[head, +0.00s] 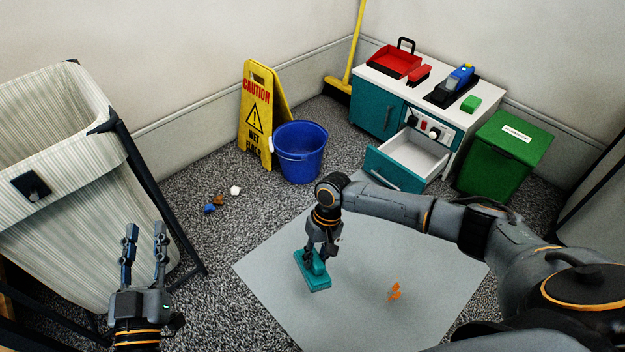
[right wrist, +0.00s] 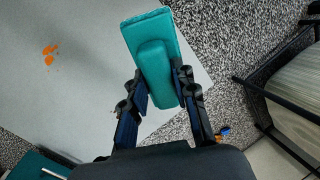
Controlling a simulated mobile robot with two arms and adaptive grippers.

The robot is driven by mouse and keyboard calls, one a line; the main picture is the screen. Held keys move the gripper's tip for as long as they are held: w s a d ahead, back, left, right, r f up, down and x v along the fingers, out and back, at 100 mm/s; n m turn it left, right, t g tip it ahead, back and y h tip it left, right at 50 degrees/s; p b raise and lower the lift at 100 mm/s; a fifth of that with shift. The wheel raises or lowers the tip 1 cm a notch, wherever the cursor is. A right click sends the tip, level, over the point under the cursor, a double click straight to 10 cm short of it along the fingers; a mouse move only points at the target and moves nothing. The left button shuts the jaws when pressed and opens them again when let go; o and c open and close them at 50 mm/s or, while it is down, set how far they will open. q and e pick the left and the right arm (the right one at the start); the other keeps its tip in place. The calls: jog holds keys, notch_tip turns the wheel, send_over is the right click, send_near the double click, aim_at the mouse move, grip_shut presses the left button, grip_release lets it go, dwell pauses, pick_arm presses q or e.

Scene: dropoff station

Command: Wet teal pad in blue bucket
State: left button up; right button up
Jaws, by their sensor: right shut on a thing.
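The teal pad (head: 312,277) is at the left part of the grey mat in the head view. My right gripper (head: 318,256) is shut on its raised handle, and the pad fills the space between the fingers (right wrist: 162,90) in the right wrist view. I cannot tell whether the pad touches the mat. The blue bucket (head: 300,152) stands upright on the carpet beyond the mat, in front of the yellow caution sign. Its inside is mostly hidden. My left gripper (head: 145,230) is open and empty near the hamper at the left.
The grey mat (head: 262,268) bears an orange stain (head: 394,291). Small blue, brown and white scraps (head: 219,199) lie on the carpet. A striped hamper (head: 75,160) stands left. A cabinet (head: 375,112) with an open drawer and a green bin (head: 505,155) stand at the back right.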

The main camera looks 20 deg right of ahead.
aim_at(316, 257)
dwell(0.5)
notch_tip(316, 257, up, 4)
jog(key=p, duration=0.5)
jog(key=shift+r, duration=0.1)
dwell(0.9)
